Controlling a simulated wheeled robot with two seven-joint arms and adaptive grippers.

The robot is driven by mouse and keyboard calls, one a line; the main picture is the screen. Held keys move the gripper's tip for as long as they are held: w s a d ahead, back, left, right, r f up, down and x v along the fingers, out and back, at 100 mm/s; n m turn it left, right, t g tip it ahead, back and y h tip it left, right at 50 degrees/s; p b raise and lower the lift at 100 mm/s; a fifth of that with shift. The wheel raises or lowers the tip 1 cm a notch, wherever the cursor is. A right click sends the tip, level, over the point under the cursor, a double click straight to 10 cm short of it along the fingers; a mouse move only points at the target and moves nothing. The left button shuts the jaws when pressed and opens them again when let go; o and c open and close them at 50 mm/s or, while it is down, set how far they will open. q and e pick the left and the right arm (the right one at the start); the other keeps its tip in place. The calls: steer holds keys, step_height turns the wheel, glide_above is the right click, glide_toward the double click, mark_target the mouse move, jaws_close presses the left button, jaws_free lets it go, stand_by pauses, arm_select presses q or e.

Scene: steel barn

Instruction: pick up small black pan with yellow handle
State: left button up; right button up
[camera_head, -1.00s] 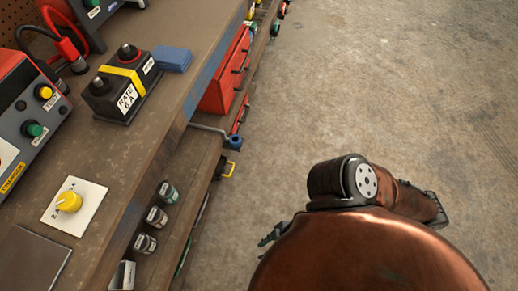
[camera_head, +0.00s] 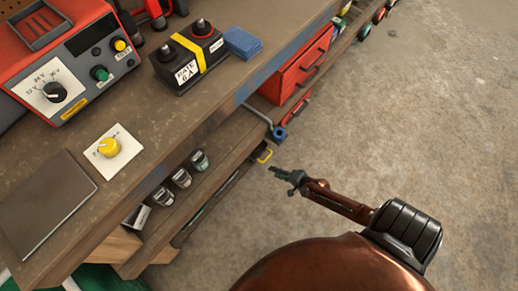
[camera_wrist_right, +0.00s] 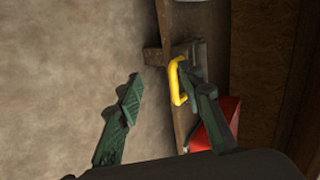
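The small black pan (camera_head: 258,153) sits on the lower shelf of the workbench, its yellow handle (camera_head: 265,156) jutting past the shelf edge. In the right wrist view the yellow handle (camera_wrist_right: 176,82) shows beside the right-hand finger, and the dark pan is partly hidden behind that finger. My right gripper (camera_head: 280,174) is just right of the handle in the head view. In the right wrist view my right gripper (camera_wrist_right: 158,84) has its green fingers spread apart with nothing between them; I cannot tell whether one finger touches the handle. My left gripper is not in view.
The workbench top (camera_head: 150,120) carries a red power unit (camera_head: 75,60), a black box with a yellow band (camera_head: 190,55) and blue pads (camera_head: 242,42). Several small jars (camera_head: 182,178) and a red drawer box (camera_head: 305,68) stand below. The concrete floor (camera_head: 430,110) at right is clear.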

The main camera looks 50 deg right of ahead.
mark_target(265, 161)
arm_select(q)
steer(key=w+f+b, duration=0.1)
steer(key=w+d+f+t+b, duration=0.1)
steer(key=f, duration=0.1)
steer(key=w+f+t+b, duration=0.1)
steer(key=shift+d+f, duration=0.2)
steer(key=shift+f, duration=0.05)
arm_select(e)
steer(key=w+d+f+m, duration=0.1)
steer(key=w+d+f, duration=0.1)
steer(key=w, duration=0.6)
steer(key=shift+w+f+m+h, duration=0.3)
steer(key=shift+w+f+h, duration=0.1)
steer(key=shift+f, duration=0.4)
steer(key=shift+d, duration=0.1)
jaws_close()
